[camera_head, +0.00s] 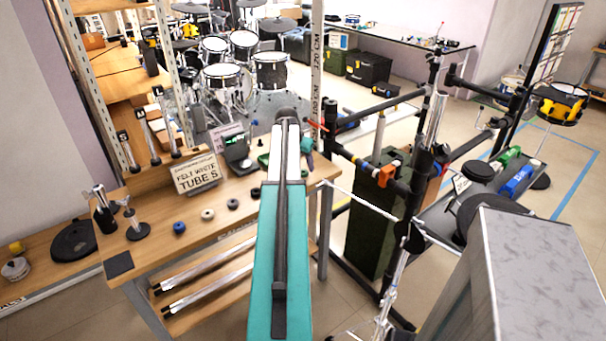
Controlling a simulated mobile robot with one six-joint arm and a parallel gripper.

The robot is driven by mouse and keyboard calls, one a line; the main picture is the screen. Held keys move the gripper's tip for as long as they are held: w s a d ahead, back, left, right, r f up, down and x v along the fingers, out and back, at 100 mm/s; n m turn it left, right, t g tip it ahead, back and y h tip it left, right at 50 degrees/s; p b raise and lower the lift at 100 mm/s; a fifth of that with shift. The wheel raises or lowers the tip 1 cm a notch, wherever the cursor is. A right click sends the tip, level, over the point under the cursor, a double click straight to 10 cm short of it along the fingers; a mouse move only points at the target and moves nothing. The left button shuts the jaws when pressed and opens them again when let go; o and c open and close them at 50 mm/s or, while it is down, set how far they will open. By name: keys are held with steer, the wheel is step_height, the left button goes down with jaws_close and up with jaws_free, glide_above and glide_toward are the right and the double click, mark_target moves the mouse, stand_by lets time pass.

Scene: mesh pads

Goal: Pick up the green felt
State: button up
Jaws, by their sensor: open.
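A row of small ring-shaped felts lies on the wooden workbench (160,250): a blue one (179,228), a whitish one (208,214), and a dark one (232,204). A further dark piece (255,192) lies at the edge of my arm, partly covered; its colour is hard to tell. A small green item (262,158) lies farther back, left of my arm; I cannot tell if it is the green felt. My teal and grey arm reaches over the bench. My gripper's fingers cannot be made out; the arm hides what lies behind it.
Clamps and a stand (136,222) are at the bench's left. A dark rack (410,190) with bars and a green case (375,215) stand close on the right. Drums (223,78) fill the back.

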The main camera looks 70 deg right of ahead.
mark_target(303, 172)
steer(key=shift+p+x, duration=0.45)
steer(key=shift+x, duration=1.6)
steer(key=shift+w, duration=0.15)
steer(key=c, duration=1.1)
